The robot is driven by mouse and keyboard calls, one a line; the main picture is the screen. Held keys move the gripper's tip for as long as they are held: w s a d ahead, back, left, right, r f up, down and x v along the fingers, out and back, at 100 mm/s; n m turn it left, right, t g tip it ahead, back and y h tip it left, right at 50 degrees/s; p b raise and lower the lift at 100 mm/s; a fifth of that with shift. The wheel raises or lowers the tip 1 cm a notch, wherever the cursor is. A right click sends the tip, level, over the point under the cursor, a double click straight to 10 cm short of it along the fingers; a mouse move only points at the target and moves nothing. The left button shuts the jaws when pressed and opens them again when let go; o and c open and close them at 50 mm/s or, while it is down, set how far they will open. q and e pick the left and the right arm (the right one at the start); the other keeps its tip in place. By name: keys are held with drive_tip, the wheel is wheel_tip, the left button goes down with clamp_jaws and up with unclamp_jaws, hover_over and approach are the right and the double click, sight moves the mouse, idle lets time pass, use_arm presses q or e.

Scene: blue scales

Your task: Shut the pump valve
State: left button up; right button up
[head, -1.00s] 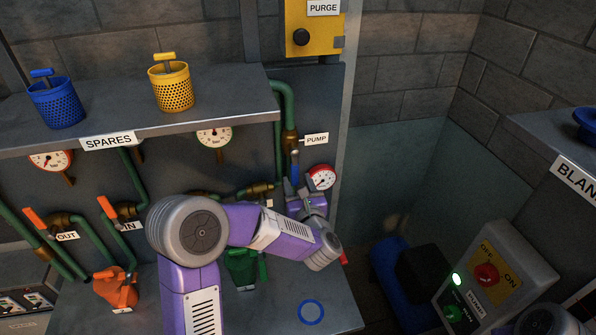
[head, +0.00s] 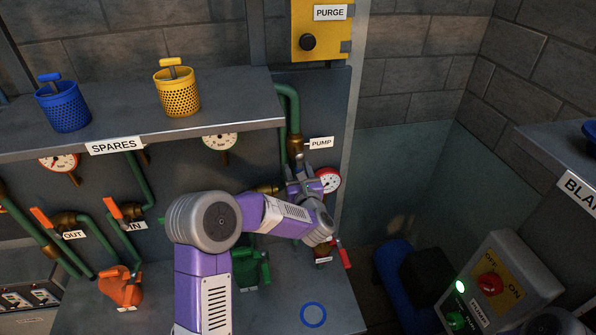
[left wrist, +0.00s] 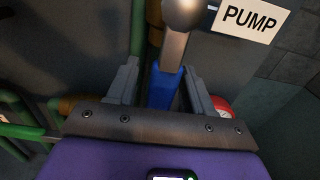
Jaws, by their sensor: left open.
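The pump valve (head: 296,146) is a brass body on the green pipe beside the PUMP label (head: 321,142). Its lever points down. In the left wrist view the lever has a metal shank and a blue grip (left wrist: 164,88). My left gripper (head: 301,172) is open at the lever, with one finger on each side of the blue grip in the left wrist view. A gap shows between the grip and the left finger; contact on the right side is unclear. In the head view the gripper mostly hides the grip. My right gripper is not in view.
A round gauge (head: 328,180) sits close to the right of my left gripper. The SPARES shelf (head: 225,112) with blue and yellow baskets juts out at upper left. The control box (head: 500,285) is at lower right.

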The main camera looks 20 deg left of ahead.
use_arm(q)
clamp_jaws()
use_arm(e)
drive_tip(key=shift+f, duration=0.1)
